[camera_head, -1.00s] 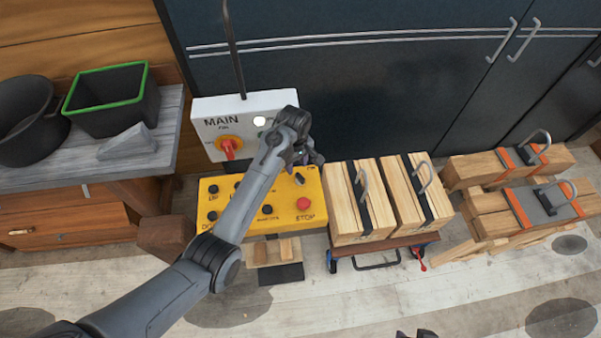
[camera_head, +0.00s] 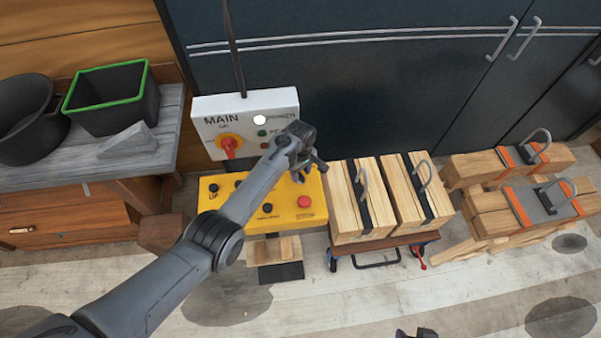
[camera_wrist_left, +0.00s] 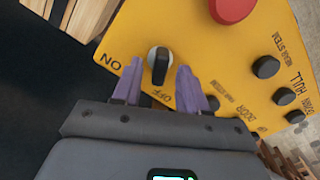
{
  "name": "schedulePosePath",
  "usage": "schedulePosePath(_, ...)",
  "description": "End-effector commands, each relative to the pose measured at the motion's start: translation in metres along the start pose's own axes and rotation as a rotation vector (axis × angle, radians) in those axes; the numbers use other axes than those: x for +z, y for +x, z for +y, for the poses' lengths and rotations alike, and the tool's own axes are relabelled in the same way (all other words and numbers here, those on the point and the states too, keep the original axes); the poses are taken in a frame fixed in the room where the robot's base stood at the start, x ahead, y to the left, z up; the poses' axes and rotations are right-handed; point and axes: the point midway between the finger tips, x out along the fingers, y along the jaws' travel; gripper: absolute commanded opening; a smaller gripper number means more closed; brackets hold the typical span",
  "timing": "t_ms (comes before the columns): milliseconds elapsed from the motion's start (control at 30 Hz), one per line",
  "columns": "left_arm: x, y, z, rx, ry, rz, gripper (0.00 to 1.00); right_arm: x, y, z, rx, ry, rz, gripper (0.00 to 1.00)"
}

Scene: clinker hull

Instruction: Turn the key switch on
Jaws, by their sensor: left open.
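My left gripper (camera_head: 314,168) is over the panel's upper right corner. In the left wrist view its two purple fingers (camera_wrist_left: 160,72) are open, one on each side of the knob; contact cannot be told. In the head view the gripper largely hides the switch. Dark tips at the bottom edge may be my right gripper (camera_head: 416,333).
A red stop button (camera_head: 304,201) and several black buttons share the panel. Behind it stands a white MAIN box (camera_head: 205,128) with a red rotary switch (camera_head: 229,147). Timber blocks (camera_head: 342,205) on a cart stand close to the right. A grey bench (camera_head: 50,175) is at left.

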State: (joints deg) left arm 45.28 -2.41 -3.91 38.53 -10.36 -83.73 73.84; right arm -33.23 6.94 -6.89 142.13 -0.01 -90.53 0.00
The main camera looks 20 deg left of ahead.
Motion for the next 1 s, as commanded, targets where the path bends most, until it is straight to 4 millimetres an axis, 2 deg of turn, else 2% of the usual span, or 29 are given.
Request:
schedulePosePath(167, -0.0003, 0.0075, -0.0003, 0.000, 0.000, 0.001, 0.43, 0.0007, 0.0015, 0.0007, 0.002, -0.003, -0.001, 0.43)
schedulePosePath(433, -0.0003, 0.0081, -0.0004, 0.000, 0.000, 0.001, 0.43, 0.0008, 0.0015, 0.0006, 0.002, -0.003, -0.001, 0.43)
schedulePosePath(700, -0.0002, 0.0080, -0.0004, 0.000, 0.000, 0.000, 0.03, 0.0007, 0.0015, 0.0000, 0.000, 0.000, -0.001, 0.43)
schedulePosePath(733, -0.0002, 0.0081, -0.0004, 0.000, 0.000, 0.000, 0.00, 0.0007, 0.0015, -0.0001, 0.000, 0.000, -0.001, 0.43)
schedulePosePath(1000, -0.0002, 0.0078, -0.0005, -0.001, 0.011, 0.000, 0.00, 0.0003, 0.0010, -0.0011, -0.004, 0.005, 0.000, 0.43)
